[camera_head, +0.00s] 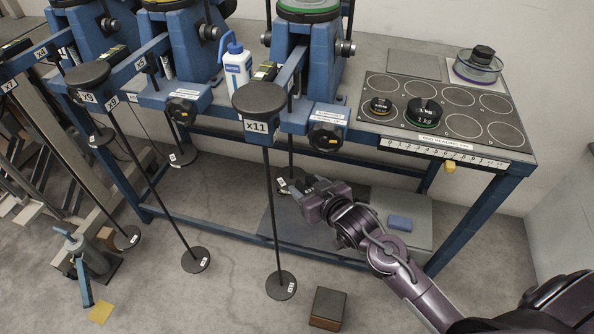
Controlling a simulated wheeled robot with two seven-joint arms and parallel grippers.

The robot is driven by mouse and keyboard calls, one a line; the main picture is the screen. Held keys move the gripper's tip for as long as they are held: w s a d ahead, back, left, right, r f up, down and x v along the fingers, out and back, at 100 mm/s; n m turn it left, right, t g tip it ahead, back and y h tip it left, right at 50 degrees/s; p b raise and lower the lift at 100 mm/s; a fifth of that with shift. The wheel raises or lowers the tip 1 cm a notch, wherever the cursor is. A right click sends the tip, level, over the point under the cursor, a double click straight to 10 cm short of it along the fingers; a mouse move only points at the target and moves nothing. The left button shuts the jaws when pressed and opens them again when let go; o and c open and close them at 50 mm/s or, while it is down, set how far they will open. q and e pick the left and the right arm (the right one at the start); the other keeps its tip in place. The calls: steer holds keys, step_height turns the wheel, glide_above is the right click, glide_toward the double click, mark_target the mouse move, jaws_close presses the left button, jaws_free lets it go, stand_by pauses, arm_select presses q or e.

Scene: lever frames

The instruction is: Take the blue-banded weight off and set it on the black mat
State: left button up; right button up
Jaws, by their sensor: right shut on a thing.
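My right gripper (310,192) reaches in from the lower right, below the bench front. It is shut on a small dark thing at the foot of a hanging rod, beside the dark round pan (289,187). The thing is mostly hidden by the fingers, and I cannot make out a band on it. A stack of weights with a bluish-purple band (477,65) and a dark knob stands on a pale pad at the back right of the bench. A plain dark mat (414,64) lies bare to its left. My left gripper is out of view.
Several rods with discs, one marked x11 (257,127), hang before the blue bench. A brown box (327,308) stands on the floor.

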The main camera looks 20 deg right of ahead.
steer(key=s+d, duration=0.2)
steer(key=s, duration=0.7)
steer(key=shift+s+r, duration=0.2)
steer(key=shift+r, duration=0.05)
steer(key=shift+r+p, duration=0.3)
steer(key=shift+p, duration=0.55)
steer(key=shift+s, duration=0.15)
steer(key=s+d+p, duration=0.1)
steer(key=s+p, duration=0.3)
steer(key=s, duration=0.2)
stand_by(0.6)
